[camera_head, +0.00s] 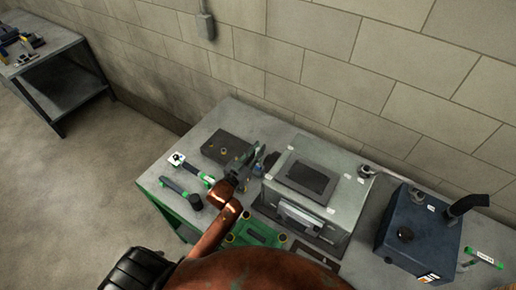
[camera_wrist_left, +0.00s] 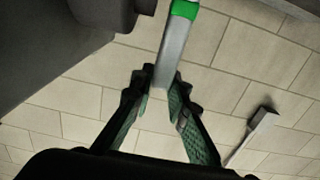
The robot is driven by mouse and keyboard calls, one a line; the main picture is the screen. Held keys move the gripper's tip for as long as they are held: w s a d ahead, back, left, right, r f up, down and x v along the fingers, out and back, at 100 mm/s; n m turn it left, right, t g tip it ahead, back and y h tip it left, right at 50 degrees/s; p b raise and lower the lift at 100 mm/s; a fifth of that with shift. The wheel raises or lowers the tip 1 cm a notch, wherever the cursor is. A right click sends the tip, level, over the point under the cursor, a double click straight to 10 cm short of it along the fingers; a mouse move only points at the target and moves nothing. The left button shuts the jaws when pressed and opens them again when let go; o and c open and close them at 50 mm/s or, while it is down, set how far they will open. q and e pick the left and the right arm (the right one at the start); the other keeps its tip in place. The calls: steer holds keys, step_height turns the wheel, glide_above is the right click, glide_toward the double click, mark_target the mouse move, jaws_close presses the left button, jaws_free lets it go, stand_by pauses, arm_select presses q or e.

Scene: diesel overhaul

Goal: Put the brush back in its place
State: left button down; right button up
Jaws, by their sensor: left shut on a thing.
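I take this bar to be the brush, though no bristles can be made out. It sticks out beyond the fingertips, against the tiled wall. In the head view the held thing is too small and dark to make out. My right gripper is not in view.
The workbench (camera_head: 228,118) carries a dark plate (camera_head: 226,147), green-ended tools (camera_head: 175,187) at the left, a grey machine (camera_head: 318,160), a green tray (camera_head: 252,236) and a dark blue box (camera_head: 420,235) with a black pipe. A block wall stands behind. Another table (camera_head: 62,78) is far left.

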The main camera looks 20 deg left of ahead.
arm_select(q)
steer(key=shift+f+b, duration=0.5)
steer(key=shift+f, duration=0.55)
steer(key=shift+f+b, duration=0.6)
steer(key=shift+f, duration=0.55)
steer(key=c, duration=1.8)
jaws_free()
steer(key=shift+c, duration=0.2)
steer(key=shift+o, duration=0.2)
steer(key=shift+s, duration=0.1)
